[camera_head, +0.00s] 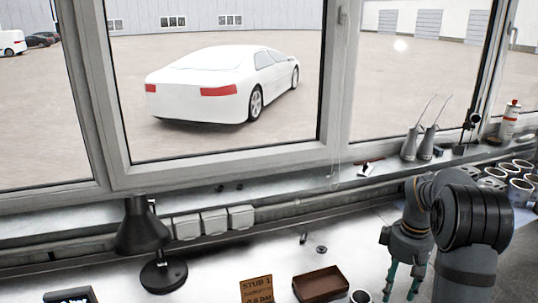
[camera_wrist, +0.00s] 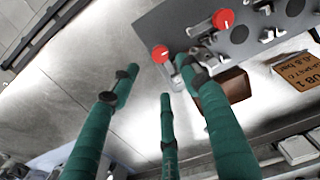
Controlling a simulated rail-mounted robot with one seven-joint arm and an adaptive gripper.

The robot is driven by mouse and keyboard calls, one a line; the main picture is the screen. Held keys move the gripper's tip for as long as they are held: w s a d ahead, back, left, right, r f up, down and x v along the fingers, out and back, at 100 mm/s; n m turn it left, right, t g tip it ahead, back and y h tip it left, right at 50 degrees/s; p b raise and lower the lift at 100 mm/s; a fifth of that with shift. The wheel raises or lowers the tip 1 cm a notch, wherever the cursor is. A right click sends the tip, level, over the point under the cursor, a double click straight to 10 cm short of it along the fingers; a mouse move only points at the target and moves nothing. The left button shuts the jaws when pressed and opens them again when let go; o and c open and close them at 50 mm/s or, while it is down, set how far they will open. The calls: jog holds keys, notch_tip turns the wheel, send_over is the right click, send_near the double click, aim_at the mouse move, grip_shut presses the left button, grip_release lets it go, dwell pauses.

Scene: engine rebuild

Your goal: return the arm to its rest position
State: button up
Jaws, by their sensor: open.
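My gripper (camera_head: 402,286) hangs at the lower right of the head view, with its green fingers pointing down over the bench (camera_head: 220,277). In the wrist view my gripper (camera_wrist: 160,80) shows three green fingers with dark joints, spread apart with nothing between them. My grey arm bends over at the right of the head view and hides part of the bench. The gripper is to the right of a brown tray (camera_head: 320,283), apart from it in the head view.
A dark lamp (camera_head: 143,235) stands at left. Several metal cylinders (camera_head: 519,192) crowd the right, behind my arm. Two oil cans (camera_head: 410,144) stand on the sill. The wrist view shows a grey panel (camera_wrist: 205,22) with red knobs (camera_wrist: 223,19).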

notch_tip(320, 180, down, 10)
jog(key=shift+s+r, duration=0.1)
jog(key=shift+r, duration=0.1)
jog(key=shift+f+m, duration=0.3)
jog(key=shift+f, duration=0.1)
jog(key=shift+m, duration=0.7)
jog(key=m, duration=0.4)
jog(key=shift+r+p, duration=0.15)
jog(key=shift+p, duration=0.2)
jog(key=m+p, duration=0.1)
jog(key=m, duration=0.2)
jog(key=shift+m, duration=0.4)
jog(key=m+p, duration=0.1)
jog(key=m, duration=0.2)
jog(key=shift+m, duration=0.3)
jog(key=m+p, duration=0.3)
jog(key=m, duration=0.1)
jog(key=shift+a+m, duration=0.1)
jog(key=shift+m, duration=0.3)
jog(key=shift+w+r+b, duration=0.25)
jog(key=shift+r+b, duration=0.05)
jog(key=shift+s+r, duration=0.1)
jog(key=shift+r, duration=0.3)
